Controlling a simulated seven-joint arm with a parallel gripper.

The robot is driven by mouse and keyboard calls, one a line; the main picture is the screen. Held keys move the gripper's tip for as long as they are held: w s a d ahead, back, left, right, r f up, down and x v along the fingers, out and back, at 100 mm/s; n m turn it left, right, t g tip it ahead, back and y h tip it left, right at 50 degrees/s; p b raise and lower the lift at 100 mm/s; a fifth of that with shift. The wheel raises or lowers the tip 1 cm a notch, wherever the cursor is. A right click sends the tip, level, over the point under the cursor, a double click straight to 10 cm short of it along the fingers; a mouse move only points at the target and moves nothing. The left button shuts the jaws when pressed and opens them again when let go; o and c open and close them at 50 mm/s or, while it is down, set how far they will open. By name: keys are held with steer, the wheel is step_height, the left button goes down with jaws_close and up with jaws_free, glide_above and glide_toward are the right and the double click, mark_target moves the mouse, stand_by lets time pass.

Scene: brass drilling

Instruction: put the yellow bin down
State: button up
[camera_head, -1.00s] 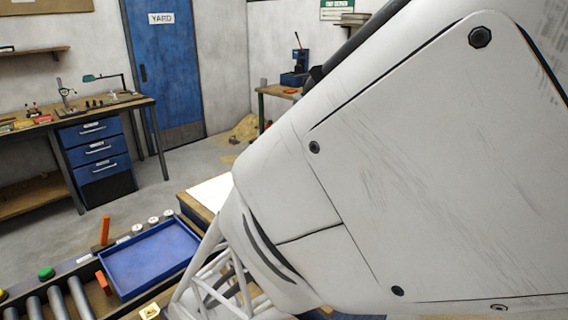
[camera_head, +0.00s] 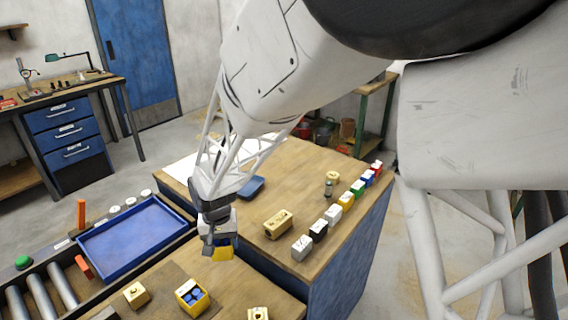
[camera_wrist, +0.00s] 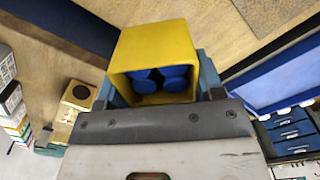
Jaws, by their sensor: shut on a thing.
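My gripper (camera_head: 220,243) is shut on a yellow bin (camera_head: 223,254), of which only a small part shows below the fingers in the head view. In the wrist view the held yellow bin (camera_wrist: 156,40) sits between the blue-grey fingers of my gripper (camera_wrist: 157,86), its open side towards the camera. Several blue round pieces (camera_wrist: 160,77) are inside it. In the head view the bin appears above the wooden bench, near the step between its two tops; I cannot tell how high. A second yellow bin (camera_head: 192,296) with blue pieces stands on the front bench.
A blue tray (camera_head: 135,236) lies left of my gripper beside grey rollers (camera_head: 42,298). Brass blocks (camera_head: 278,224) and a row of coloured small bins (camera_head: 346,201) stand on the right bench top (camera_head: 290,175). Another brass block (camera_head: 137,295) is in front.

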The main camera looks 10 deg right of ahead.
steer(key=w+d+m, duration=0.1)
steer(key=w+d, duration=0.2)
steer(key=w, duration=0.2)
steer(key=w+d+r+m, duration=0.1)
steer(key=w+d+m, duration=0.1)
steer(key=w+d, duration=0.2)
steer(key=w+d+r+m, duration=0.1)
steer(key=w+d+m, duration=0.1)
steer(key=w, duration=0.4)
steer(key=shift+w+d, duration=0.4)
steer(key=shift+d, duration=0.45)
steer(key=w+d+m, duration=0.1)
steer(key=w+d, duration=0.3)
steer(key=d, duration=0.1)
steer(key=w+d+r+m, duration=0.1)
steer(key=w+d+m, duration=0.1)
steer(key=w+d, duration=0.2)
steer(key=w+d+m, duration=0.1)
steer(key=w+d, duration=0.3)
steer(key=d, duration=0.2)
steer(key=shift+w+d+r+m, duration=0.1)
steer(key=shift+d+r+m, duration=0.1)
steer(key=shift+d+m, duration=0.2)
glide_above(295, 165)
steer(key=shift+a+f, duration=0.1)
steer(key=shift+f, duration=0.65)
steer(key=shift+f, duration=0.1)
steer(key=shift+f, duration=1.65)
steer(key=shift+f, duration=0.15)
